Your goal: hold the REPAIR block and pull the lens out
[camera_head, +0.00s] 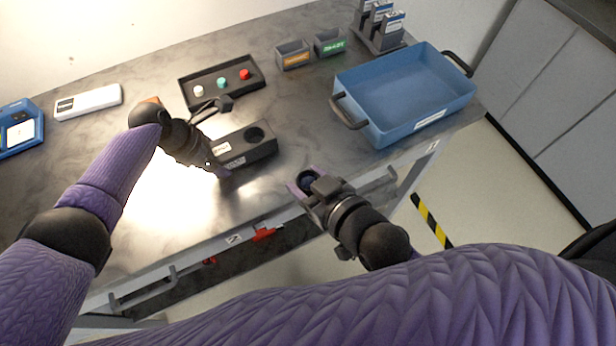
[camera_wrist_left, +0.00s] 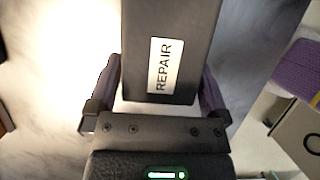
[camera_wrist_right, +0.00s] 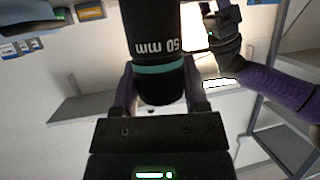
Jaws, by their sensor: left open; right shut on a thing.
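The dark REPAIR block (camera_head: 247,147) lies on the grey cart top, with a round dark opening at its far right end. In the left wrist view the REPAIR block (camera_wrist_left: 166,25) shows its white label. My left gripper (camera_head: 218,170) is at the block's near left end; its open fingers stand on either side of the block. My right gripper (camera_head: 305,180) is shut on the lens (camera_head: 308,181), off the cart's front edge and apart from the block. In the right wrist view the black lens (camera_wrist_right: 155,35) shows "50 mm" and a teal ring between the fingers.
A blue tray (camera_head: 437,112) stands at the right. Two small labelled bins (camera_head: 293,55) and a rack (camera_head: 380,28) are at the back. A white device (camera_head: 88,102) and a blue one (camera_head: 20,133) lie at left.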

